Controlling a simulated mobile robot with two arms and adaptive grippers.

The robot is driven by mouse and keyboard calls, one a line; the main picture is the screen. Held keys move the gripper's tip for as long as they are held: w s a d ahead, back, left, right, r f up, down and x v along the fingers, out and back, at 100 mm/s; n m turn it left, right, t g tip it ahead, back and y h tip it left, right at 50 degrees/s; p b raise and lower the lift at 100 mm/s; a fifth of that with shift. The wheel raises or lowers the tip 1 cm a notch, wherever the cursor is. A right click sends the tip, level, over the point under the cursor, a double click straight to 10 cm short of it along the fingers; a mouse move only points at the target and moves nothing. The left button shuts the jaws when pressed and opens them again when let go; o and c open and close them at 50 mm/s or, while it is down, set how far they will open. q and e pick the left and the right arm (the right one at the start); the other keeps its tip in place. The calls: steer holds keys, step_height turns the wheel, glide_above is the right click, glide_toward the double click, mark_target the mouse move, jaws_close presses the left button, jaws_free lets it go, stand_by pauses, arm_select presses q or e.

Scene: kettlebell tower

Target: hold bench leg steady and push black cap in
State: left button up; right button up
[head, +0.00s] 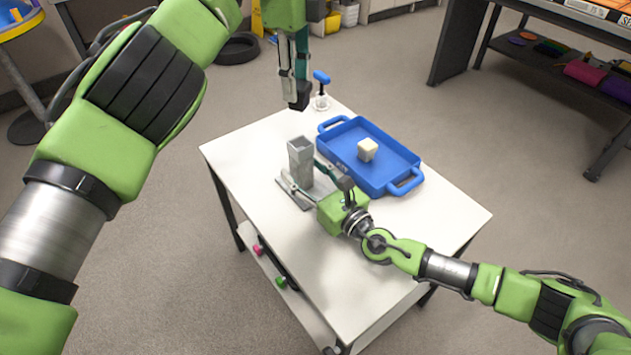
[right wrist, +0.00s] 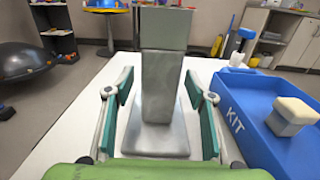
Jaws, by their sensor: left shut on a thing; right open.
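The bench leg (head: 301,160) is a grey square tube standing upright on a flat grey base plate (head: 290,194) on the white table. Its top looks open. It also fills the middle of the right wrist view (right wrist: 162,85). My right gripper (right wrist: 158,108) is open, with one finger on each side of the leg's lower part. Gaps show between the fingers and the leg. My left gripper (head: 297,85) is in the air above the table's far end, pointing down. It is shut on a small dark piece, seemingly the black cap (head: 299,100).
A blue tray (head: 408,183) marked KIT, with a cream block (head: 367,149) in it, sits right of the leg. A blue-handled tool (head: 321,78) stands at the table's far corner.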

steer(key=shift+w+a, duration=0.3)
steer(key=shift+w, duration=0.15)
jaws_close()
steer(key=c, duration=1.2)
jaws_free()
steer(key=shift+c, duration=0.6)
